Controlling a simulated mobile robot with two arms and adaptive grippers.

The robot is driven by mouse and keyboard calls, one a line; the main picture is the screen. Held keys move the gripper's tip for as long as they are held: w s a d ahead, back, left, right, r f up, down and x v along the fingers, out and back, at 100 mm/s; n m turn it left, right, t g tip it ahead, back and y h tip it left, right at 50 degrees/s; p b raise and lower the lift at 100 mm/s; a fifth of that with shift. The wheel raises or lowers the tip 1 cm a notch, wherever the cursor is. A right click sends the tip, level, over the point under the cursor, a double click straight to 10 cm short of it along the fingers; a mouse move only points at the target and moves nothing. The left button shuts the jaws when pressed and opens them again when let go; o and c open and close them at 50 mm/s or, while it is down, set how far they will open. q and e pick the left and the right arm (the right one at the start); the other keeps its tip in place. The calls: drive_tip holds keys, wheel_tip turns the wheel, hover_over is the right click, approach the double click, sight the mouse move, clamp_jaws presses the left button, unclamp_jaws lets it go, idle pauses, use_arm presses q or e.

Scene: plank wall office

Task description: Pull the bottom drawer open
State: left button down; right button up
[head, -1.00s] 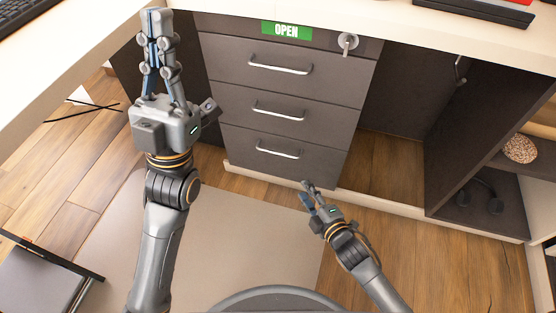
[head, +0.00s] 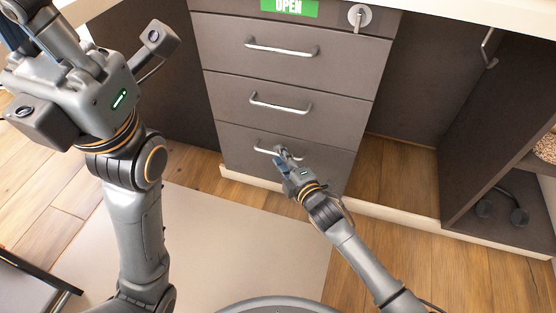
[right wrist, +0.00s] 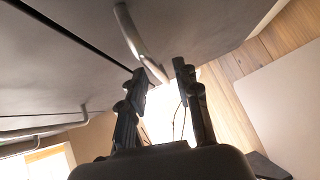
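The bottom drawer (head: 236,143) is the lowest of three dark grey drawers and looks shut. Its silver bar handle (head: 263,150) is partly hidden by my right gripper (head: 282,157), which is at the handle's right part in the head view. In the right wrist view, the handle (right wrist: 138,42) lies just ahead of my right gripper (right wrist: 162,78). The fingers are apart, with the handle's near end close to the gap; I cannot tell whether they touch it. My left gripper (head: 30,20) is at the upper left of the head view, its fingertips cut off.
The middle drawer handle (head: 280,103) and top drawer handle (head: 282,48) are above. An open shelf unit (head: 475,165) stands right. The mat (head: 235,245) in front is clear.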

drive_tip(key=shift+b+x, duration=0.35)
drive_tip(key=shift+x, duration=0.65)
clamp_jaws()
